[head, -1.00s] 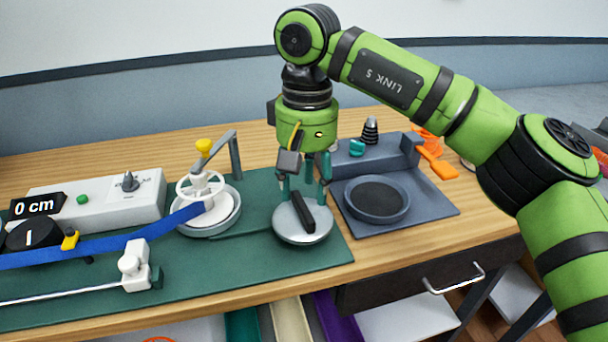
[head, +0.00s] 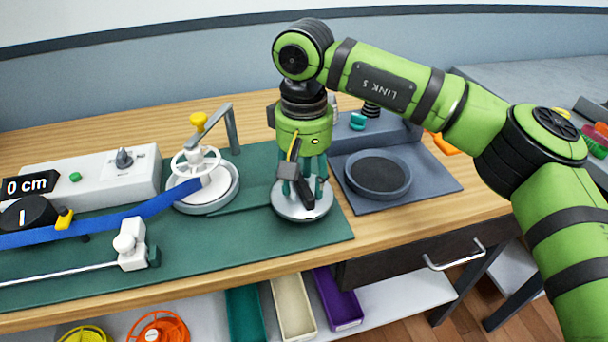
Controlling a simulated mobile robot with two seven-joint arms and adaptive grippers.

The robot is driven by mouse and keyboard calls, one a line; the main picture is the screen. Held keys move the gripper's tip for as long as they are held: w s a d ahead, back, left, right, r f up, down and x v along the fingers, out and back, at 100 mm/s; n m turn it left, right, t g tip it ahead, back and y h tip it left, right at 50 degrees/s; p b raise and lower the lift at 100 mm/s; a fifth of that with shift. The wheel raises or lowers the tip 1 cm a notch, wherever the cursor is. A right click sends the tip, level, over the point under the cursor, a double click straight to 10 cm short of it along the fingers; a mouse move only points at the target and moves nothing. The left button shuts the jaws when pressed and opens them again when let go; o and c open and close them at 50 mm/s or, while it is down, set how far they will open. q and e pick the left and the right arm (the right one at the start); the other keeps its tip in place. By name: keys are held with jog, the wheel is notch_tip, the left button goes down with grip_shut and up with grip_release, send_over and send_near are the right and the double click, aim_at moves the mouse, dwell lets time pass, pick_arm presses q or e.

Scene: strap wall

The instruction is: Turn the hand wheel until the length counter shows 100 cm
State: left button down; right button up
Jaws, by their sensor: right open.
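A round grey metal disc (head: 290,209) with a black handle (head: 305,197), which looks like the hand wheel, sits on the green mat. My right gripper (head: 303,188) points straight down over it, its teal fingers open and low around the handle; whether they touch it I cannot tell. The length counter (head: 32,186) reads 0 cm at the left. A blue strap (head: 115,219) runs from the left to a white reel (head: 212,192) with a spoked white wheel (head: 195,160) on top. My left gripper is not in view.
A yellow-knobbed grey bracket (head: 233,130) stands behind the reel. A dark grey tray with a round dish (head: 377,175) lies close to the right of the disc. A white clamp block (head: 131,246) on a rod is at front left. Coloured bins (head: 293,306) stand on the shelf below.

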grip_shut()
jog(key=shift+m, duration=0.3)
